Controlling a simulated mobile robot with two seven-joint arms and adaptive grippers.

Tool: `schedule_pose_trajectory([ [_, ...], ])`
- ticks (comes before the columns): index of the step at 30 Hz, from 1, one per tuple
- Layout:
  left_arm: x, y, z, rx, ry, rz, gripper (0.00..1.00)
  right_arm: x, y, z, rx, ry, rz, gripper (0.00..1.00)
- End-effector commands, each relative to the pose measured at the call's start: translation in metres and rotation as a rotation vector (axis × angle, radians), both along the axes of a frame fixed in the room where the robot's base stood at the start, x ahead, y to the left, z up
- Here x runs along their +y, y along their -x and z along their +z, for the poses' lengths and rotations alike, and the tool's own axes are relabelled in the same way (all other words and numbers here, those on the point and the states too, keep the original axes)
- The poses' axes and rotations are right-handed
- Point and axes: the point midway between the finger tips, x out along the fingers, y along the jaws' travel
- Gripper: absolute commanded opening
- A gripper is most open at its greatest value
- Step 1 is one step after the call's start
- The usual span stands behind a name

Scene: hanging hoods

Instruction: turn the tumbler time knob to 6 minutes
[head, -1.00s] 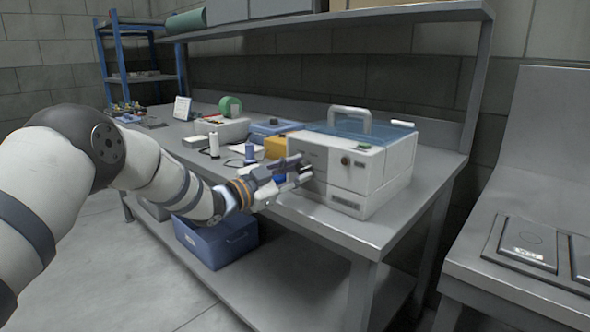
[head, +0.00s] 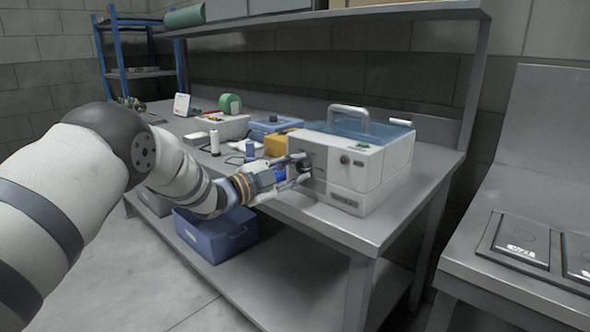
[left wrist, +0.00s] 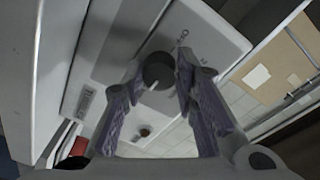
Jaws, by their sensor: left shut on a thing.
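The tumbler (head: 352,160) is a white box with a blue see-through lid and a handle, standing on the grey bench. The time knob (left wrist: 158,72) is dark and round with a pale pointer mark, on the tumbler's front face in the left wrist view. My left gripper (head: 302,170) is at the left part of that face. In the left wrist view its two purple-padded fingers (left wrist: 160,82) are shut on the knob, one on either side. The dial lettering is mostly hidden by the fingers. In the head view the gripper covers the knob. My right gripper is not in view.
A second dark knob (head: 344,159) and a green button (head: 362,146) sit further right on the tumbler. A yellow block (head: 283,142), a blue box (head: 275,126) and thread-like spools stand left of it. A blue bin (head: 215,238) is on the lower shelf.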

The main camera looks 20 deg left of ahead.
Motion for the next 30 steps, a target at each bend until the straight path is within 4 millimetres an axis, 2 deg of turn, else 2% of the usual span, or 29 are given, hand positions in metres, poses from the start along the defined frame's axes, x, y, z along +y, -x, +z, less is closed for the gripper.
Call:
schedule_pose_trajectory([
  [10, 0.0, 0.0, 0.002, -0.006, -0.003, 0.0, 0.0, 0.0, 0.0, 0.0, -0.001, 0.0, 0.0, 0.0],
  [11, 0.0, 0.0, 0.002, -0.006, -0.003, 0.0, 0.31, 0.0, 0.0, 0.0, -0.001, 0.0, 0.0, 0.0],
  [13, 0.0, 0.0, 0.002, -0.005, -0.002, 0.0, 0.47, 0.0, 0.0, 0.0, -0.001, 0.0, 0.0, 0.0],
  [23, 0.002, 0.002, 0.001, -0.002, -0.001, 0.001, 0.47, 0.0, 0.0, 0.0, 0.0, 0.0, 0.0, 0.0],
  [26, 0.01, 0.016, 0.001, 0.0, -0.002, 0.002, 0.47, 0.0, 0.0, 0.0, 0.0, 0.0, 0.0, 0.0],
  [30, 0.028, 0.051, 0.001, 0.0, 0.001, 0.004, 0.47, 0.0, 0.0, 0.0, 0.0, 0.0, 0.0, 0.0],
])
